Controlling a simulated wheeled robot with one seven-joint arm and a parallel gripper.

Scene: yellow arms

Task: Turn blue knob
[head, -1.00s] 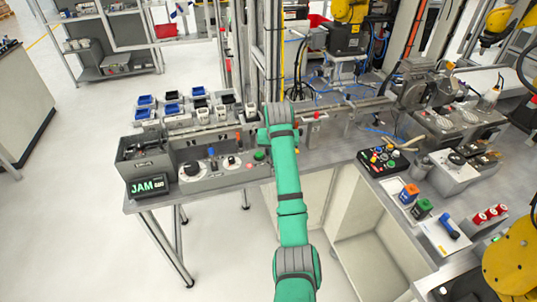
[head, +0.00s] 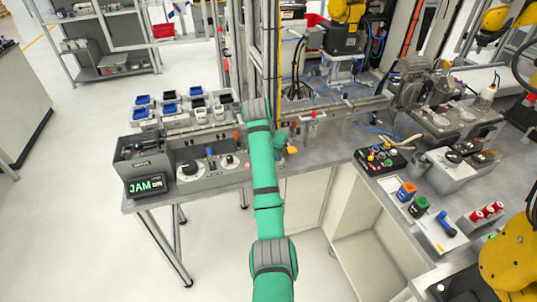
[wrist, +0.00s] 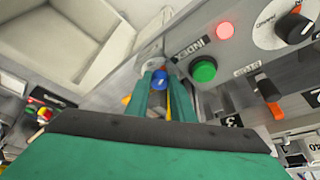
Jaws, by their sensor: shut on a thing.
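The blue knob (wrist: 160,77) shows in the wrist view at the front edge of the grey control panel, beside the INDEX label. My green gripper (wrist: 161,86) has a finger on each side of it and is shut on it. The fingers hide part of the knob, and I cannot tell its angle. In the head view my gripper (head: 284,143) is at the right end of the panel (head: 215,178), and the blue knob between its fingers cannot be made out.
A green button (wrist: 204,70), a lit red button (wrist: 224,30), a black dial (wrist: 293,28) and an orange lever (wrist: 270,95) are close by on the panel. A JAM display (head: 146,186) stands at the left. Several small bins lie behind the panel.

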